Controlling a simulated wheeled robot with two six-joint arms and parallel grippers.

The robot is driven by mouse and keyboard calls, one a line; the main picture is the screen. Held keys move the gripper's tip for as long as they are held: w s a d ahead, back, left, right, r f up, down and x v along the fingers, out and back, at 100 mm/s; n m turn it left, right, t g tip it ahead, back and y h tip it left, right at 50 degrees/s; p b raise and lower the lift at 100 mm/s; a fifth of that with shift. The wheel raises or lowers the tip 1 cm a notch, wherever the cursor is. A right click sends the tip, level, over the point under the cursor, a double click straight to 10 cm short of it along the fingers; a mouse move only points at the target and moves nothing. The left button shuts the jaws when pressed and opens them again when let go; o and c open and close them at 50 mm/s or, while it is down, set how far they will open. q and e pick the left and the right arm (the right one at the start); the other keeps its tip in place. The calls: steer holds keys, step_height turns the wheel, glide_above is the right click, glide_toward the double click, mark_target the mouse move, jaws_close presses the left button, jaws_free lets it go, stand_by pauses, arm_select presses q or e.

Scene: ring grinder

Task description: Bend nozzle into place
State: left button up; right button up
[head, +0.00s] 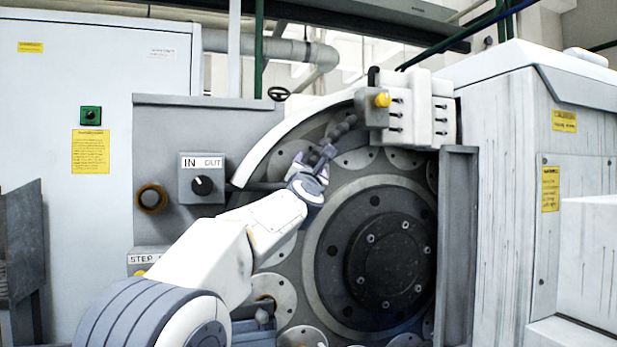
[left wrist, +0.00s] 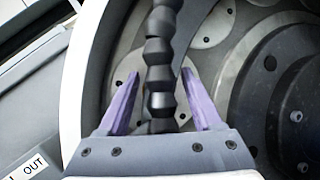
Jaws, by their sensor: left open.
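The nozzle (head: 342,130) is a dark, segmented hose that slants down and left from the white block with a yellow knob. It also shows in the left wrist view (left wrist: 160,55), running down the picture between the two purple fingers. My left gripper (head: 318,163) is at the lower part of the nozzle, in front of the grinder's disc. In the left wrist view the left gripper (left wrist: 160,76) is open, with one finger on each side of the nozzle and gaps visible. The nozzle's lower end is hidden behind the gripper body. My right gripper is not in view.
The grinder's large dark wheel (head: 385,260) and round plates lie right behind the gripper. A white curved guard (head: 290,125) arches above left. An IN/OUT switch box (head: 203,180) stands left of my arm. A grey upright panel (head: 458,240) bounds the right.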

arm_select(q)
steer(key=b+v, duration=0.4)
steer(key=v, duration=0.5)
steer(key=shift+b, duration=0.4)
steer(key=shift+f, duration=0.1)
